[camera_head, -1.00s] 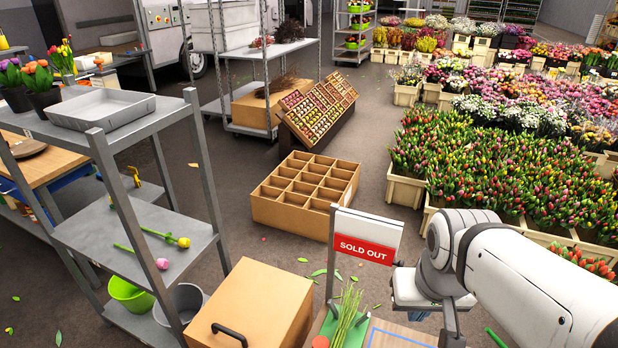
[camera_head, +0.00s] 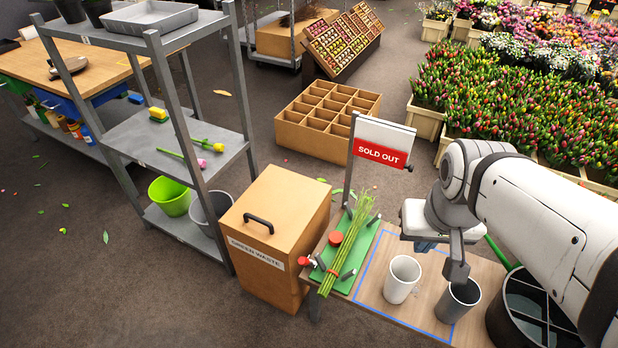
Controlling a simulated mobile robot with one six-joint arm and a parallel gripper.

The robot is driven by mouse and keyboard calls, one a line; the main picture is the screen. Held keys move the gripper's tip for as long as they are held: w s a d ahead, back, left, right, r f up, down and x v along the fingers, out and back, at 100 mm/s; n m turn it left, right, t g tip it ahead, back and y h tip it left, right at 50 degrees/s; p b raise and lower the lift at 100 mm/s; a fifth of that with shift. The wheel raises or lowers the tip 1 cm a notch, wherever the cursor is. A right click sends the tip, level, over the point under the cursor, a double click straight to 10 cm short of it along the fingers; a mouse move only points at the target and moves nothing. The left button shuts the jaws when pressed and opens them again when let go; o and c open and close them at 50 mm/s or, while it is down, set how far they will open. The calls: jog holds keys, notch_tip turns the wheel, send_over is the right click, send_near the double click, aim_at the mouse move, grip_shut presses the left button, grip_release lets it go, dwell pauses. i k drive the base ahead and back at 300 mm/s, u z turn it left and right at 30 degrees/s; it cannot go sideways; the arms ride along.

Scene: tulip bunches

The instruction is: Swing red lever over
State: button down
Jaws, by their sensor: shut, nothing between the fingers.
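A green board (camera_head: 352,272) on the bench holds a bundle of green stems (camera_head: 345,248) lying lengthwise across it. A round red knob (camera_head: 337,239) sits on the board beside the bundle. A second red part (camera_head: 306,262) is at the board's left edge, by the bundle's lower end. I cannot tell which red part is the lever. My gripper (camera_head: 456,270) hangs to the right of the board, above the dark grey cup, apart from both red parts. It is shut and empty; its fingertips are small and partly unclear.
A white cup (camera_head: 402,279) and a dark grey cup (camera_head: 458,300) stand right of the board, in and near a blue taped outline. A SOLD OUT sign (camera_head: 382,150) rises behind the board. A wooden waste box (camera_head: 284,215) stands left; a dark bucket (camera_head: 528,310) is at right.

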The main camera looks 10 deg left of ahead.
aim_at(304, 261)
jog(key=u, duration=1)
jog(key=i, duration=0.5)
jog(key=z, duration=0.2)
